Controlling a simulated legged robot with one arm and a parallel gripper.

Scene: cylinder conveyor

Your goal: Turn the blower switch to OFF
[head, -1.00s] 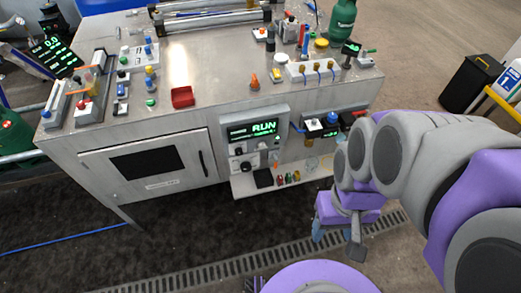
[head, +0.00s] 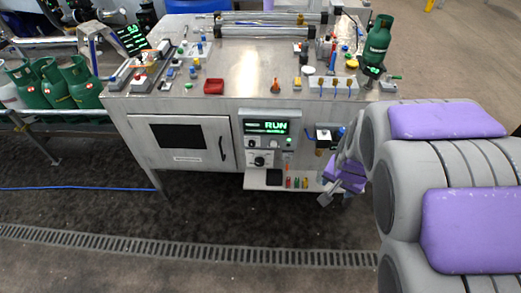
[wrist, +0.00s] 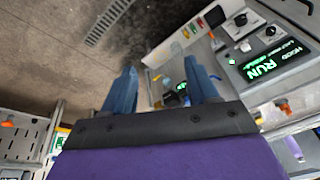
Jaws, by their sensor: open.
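The control panel (head: 266,126) on the front of the metal workbench shows a lit green RUN display (head: 276,127). Below it are dark knobs, one a larger black rotary knob (head: 259,161) on a pale plate. I cannot read which knob is the blower switch. In the wrist view the panel (wrist: 284,73) is at the right with a black knob (wrist: 240,19) near the top. My gripper (head: 328,196) is right of the panel and apart from it. In the wrist view my gripper (wrist: 161,82) has its blue fingers spread, with nothing held between them.
Green gas cylinders (head: 50,82) stand at the left, another (head: 378,40) on the bench. The floor in front is clear.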

